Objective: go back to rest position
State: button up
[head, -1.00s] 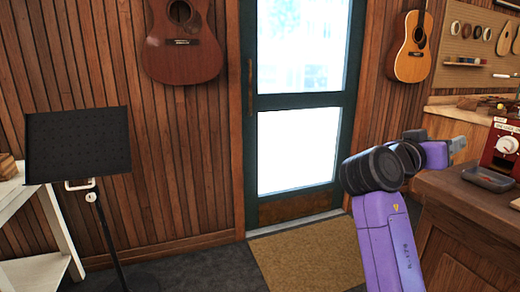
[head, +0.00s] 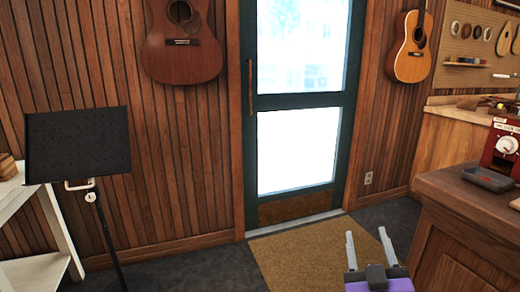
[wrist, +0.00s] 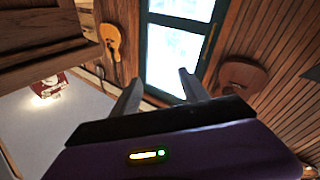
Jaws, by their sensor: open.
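My gripper (head: 368,247) shows at the bottom of the head view, right of centre, with its two grey fingers apart and pointing up in the picture. Nothing is between them. In the wrist view the two fingers of my gripper (wrist: 158,90) are also apart and empty, with the door behind them. The rest of my arm is mostly below the head view's bottom edge.
A wooden counter (head: 450,190) with a red device (head: 503,145) and a dark tray (head: 487,179) stands at the right. A black music stand (head: 78,145) is at the left. The doormat (head: 300,255) lies before the green door (head: 300,100). Guitars hang on the wall.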

jog(key=s+a+f+m+g+y, duration=0.15)
jog(key=s+f, duration=0.35)
jog(key=s, duration=0.9)
jog(key=s+f+g+y, duration=0.15)
jog(key=s+f, duration=0.35)
jog(key=s, duration=1)
jog(key=s+a+f+g, duration=0.15)
jog(key=s+f, duration=0.35)
jog(key=s, duration=0.9)
notch_tip(320, 180, up, 16)
jog(key=p, duration=1.6)
jog(key=shift+s+d+r, duration=0.2)
jog(key=shift+s, duration=0.05)
